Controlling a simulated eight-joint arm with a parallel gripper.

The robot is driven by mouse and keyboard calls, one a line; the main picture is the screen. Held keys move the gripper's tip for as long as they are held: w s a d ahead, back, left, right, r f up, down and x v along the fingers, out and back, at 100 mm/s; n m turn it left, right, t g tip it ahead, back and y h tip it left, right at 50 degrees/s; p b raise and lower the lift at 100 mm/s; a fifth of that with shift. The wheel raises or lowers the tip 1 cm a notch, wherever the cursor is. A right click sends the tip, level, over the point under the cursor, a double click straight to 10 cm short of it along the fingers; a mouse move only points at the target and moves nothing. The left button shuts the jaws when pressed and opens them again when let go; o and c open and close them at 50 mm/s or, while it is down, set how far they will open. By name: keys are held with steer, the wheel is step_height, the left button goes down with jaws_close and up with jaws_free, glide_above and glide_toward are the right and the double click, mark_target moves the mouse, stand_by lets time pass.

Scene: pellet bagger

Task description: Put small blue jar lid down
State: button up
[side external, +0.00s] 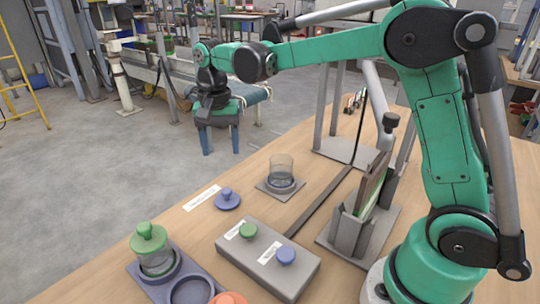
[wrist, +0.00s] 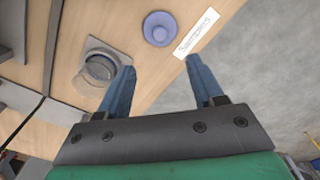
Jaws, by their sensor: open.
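The small blue jar lid (side external: 228,199) lies on the wooden table, knob up, beside a white label strip. It also shows in the wrist view (wrist: 160,29), ahead of the fingers. My gripper (side external: 221,152) is raised above the far edge of the table, fingers pointing down. In the wrist view its two blue fingers (wrist: 162,68) are spread apart with nothing between them. The gripper and the lid are apart. A clear glass jar without a lid (side external: 281,168) stands on a grey square base, and shows left of the fingers in the wrist view (wrist: 99,68).
A grey box (side external: 265,268) carries a green knob and a blue knob. A green-lidded jar (side external: 152,262) stands in a blue-grey holder at front left. A slotted grey stand (side external: 352,228) is near my base. The label (side external: 202,197) lies near the table edge.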

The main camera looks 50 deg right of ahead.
steer(key=s+n+t, duration=0.7)
steer(key=s+n, duration=0.2)
steer(key=s, duration=0.4)
steer(key=shift+s+r, duration=0.15)
steer(key=shift+r, duration=0.25)
steer(key=shift+o, duration=0.3)
